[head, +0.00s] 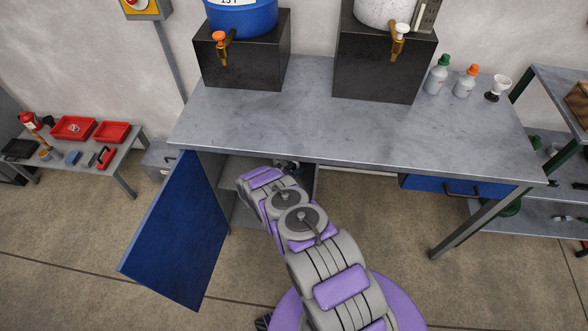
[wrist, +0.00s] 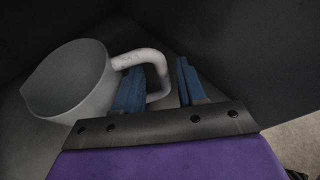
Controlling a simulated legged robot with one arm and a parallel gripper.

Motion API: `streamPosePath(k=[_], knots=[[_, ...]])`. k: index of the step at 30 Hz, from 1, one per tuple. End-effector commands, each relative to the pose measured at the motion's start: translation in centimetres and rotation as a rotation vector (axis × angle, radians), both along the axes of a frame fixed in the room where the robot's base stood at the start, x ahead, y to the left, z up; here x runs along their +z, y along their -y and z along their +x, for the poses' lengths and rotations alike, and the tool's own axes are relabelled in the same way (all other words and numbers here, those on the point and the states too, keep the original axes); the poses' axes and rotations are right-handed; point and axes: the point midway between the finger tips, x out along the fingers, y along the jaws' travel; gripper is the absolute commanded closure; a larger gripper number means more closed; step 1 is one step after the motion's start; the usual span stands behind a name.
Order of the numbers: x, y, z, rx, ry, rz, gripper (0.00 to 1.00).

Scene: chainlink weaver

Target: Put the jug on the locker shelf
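The jug (wrist: 72,82) is a grey open vessel with a pale looped handle (wrist: 150,57), at the left of the wrist view. My gripper (wrist: 160,66) has two blue fingers, spread apart. The outer bar of the handle lies between them, with small gaps seen on both sides. The jug seems to rest on a grey surface inside a dark compartment. In the head view my arm reaches into the open locker (head: 236,166) under the workbench. The jug is hidden there, and the gripper is mostly hidden under the bench top. Part of a locker shelf shows beside the arm.
The blue locker door (head: 180,235) stands open to the left of my arm. The workbench (head: 290,120) overhangs the arm and carries dispensers and bottles (head: 437,75). A blue drawer (head: 455,187) is at the right. A low table (head: 85,150) stands left; open floor lies in front.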

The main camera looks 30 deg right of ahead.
Motion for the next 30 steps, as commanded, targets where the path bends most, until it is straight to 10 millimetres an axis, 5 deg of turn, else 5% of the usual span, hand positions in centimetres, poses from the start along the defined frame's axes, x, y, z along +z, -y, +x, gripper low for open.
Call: streamPosePath(k=[5, 18, 30], knots=[[0.8, -1.3, -0.4, 0.003, 0.001, 0.001, 0.6], [3.9, -8.5, -3.5, 0.003, -0.001, 0.0, 0.6], [4.5, -10.2, -4.3, 0.0, -0.002, 0.0, 0.6]])
